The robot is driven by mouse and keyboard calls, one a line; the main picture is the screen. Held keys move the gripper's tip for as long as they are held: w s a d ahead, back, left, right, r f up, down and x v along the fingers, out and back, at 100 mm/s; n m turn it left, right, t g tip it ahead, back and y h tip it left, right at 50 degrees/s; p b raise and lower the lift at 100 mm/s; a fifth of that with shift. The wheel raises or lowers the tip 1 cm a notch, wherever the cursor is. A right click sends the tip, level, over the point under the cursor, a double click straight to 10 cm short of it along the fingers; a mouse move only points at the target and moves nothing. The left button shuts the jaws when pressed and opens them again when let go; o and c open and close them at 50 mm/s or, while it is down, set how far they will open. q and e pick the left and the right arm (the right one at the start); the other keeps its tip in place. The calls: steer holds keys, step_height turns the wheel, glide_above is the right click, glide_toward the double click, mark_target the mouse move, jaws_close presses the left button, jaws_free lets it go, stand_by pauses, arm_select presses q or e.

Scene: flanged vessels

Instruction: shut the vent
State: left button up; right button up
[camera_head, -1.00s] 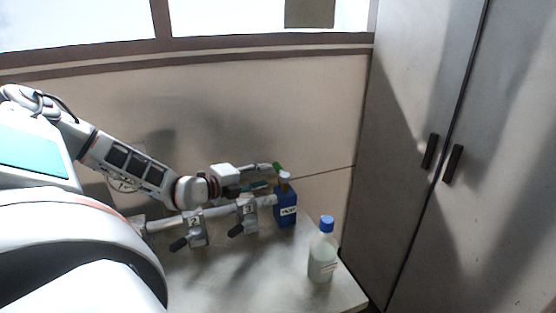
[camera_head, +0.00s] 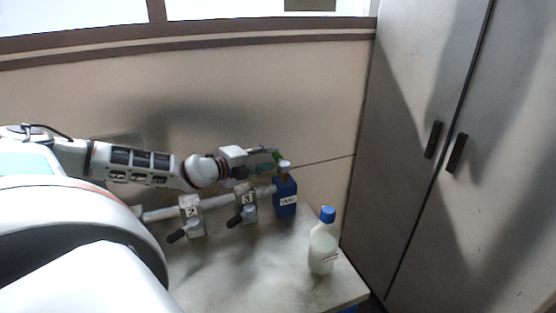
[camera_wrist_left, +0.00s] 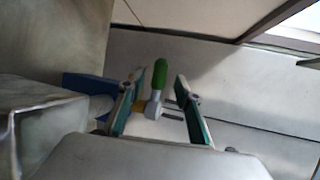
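The vent is a blue block (camera_head: 286,198) with a white label at the right end of a grey pipe. A green-handled lever (camera_head: 278,154) stands on top of it by a pale cap and a brass-coloured stem. In the left wrist view the green handle (camera_wrist_left: 160,74) points up on a metal stem. My left gripper (camera_head: 268,160) reaches in from the left at the height of the lever. In the left wrist view its two fingers (camera_wrist_left: 158,104) are apart, with the lever between them and gaps showing on both sides. My right gripper is not in view.
Two grey valves with black handles, labelled 2 (camera_head: 191,216) and 3 (camera_head: 245,204), sit on the pipe left of the vent. A blue-capped bottle (camera_head: 323,248) stands near the table's right edge. A grey cabinet (camera_head: 440,190) is at right; the front tabletop is clear.

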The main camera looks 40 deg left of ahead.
mark_target(274, 155)
arm_select(q)
steer(key=shift+w+f+b, duration=0.2)
steer(key=shift+w+b, duration=0.1)
steer(key=shift+w+d, duration=0.15)
steer(key=shift+w, duration=0.7)
steer(key=shift+w+r, duration=0.1)
steer(key=shift+w, duration=0.2)
steer(key=shift+w+p, duration=0.2)
steer(key=shift+p, duration=0.3)
steer(key=shift+w+f+p, duration=0.3)
steer(key=shift+w+p, duration=0.1)
steer(key=shift+w+d+f, duration=0.15)
steer(key=shift+d, duration=0.05)
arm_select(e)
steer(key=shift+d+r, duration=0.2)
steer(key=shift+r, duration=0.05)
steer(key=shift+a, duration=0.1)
